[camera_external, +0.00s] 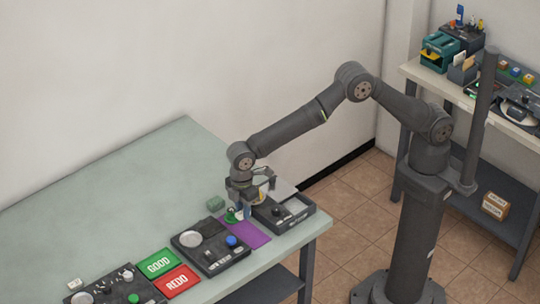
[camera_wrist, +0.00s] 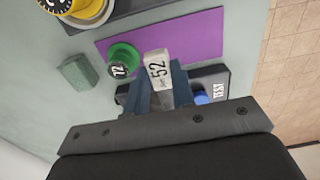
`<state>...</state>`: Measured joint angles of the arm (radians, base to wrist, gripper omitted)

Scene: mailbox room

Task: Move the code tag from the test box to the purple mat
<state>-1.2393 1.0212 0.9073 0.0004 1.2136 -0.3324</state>
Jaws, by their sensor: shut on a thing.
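The code tag (camera_wrist: 156,68) is a small pale block marked 52. My gripper (camera_wrist: 160,88) is shut on it; it is held between two blue-grey fingers. In the external view my gripper (camera_external: 243,211) is low, by the purple mat (camera_external: 257,238), and the tag is hard to make out. In the wrist view the tag's far end overlaps the lower edge of the purple mat (camera_wrist: 195,36); whether it touches the mat I cannot tell. The test box (camera_wrist: 220,82), dark with a blue button, is partly hidden behind my fingers. It also shows in the external view (camera_external: 211,261).
A round green piece (camera_wrist: 123,62) marked 72 stands at the mat's edge. A grey-green block (camera_wrist: 76,72) lies nearby. A dark tray (camera_external: 300,222) is beyond the mat. Green GOOD (camera_external: 158,263) and red REDO (camera_external: 177,281) plates lie left. The table's back is clear.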

